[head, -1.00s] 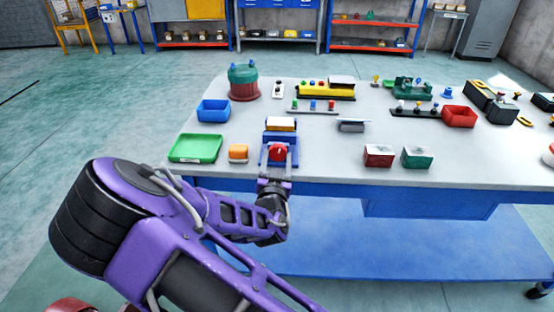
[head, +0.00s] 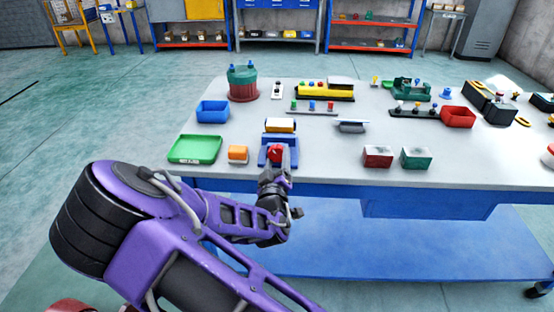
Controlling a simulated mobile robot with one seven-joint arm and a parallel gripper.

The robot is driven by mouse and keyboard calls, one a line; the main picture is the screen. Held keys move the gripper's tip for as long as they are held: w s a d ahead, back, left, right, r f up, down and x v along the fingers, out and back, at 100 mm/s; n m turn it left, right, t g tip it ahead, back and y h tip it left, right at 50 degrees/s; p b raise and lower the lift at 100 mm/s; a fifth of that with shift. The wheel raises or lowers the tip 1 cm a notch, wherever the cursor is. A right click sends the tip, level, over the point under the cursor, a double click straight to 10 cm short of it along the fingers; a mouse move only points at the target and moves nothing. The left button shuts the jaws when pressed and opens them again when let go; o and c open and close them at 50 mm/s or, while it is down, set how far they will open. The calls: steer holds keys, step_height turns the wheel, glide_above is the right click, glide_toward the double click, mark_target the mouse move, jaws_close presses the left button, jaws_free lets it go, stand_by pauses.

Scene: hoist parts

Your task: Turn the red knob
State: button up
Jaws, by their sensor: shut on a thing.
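The red knob (head: 275,153) is on the front of a blue fixture (head: 266,158) near the table's front edge. The wrist and fingers cover the lower part of the knob and some of the fixture. The fingertips are small in this view, and the exact grip is hard to see.
An orange block (head: 238,153) and a green tray (head: 195,149) lie left of the fixture, with a blue bin (head: 212,111) behind. A grey part (head: 351,126) and red (head: 378,156) and green (head: 417,158) boxes are to the right. The table between fixture and red box is clear.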

steer(key=n+p, duration=0.1)
steer(key=n, duration=0.5)
steer(key=shift+r+n, duration=0.1)
steer(key=shift+n, duration=0.2)
steer(key=n, duration=0.6)
steer(key=shift+d+n, duration=0.1)
steer(key=shift+n, duration=0.3)
steer(key=shift+r, duration=0.1)
steer(key=o, duration=1.4)
steer(key=shift+c, duration=0.2)
steer(key=shift+s, duration=0.1)
steer(key=s+p, duration=0.3)
steer(key=s, duration=1.4)
steer(key=shift+s+a+p, duration=0.15)
steer(key=shift+a+p, duration=0.15)
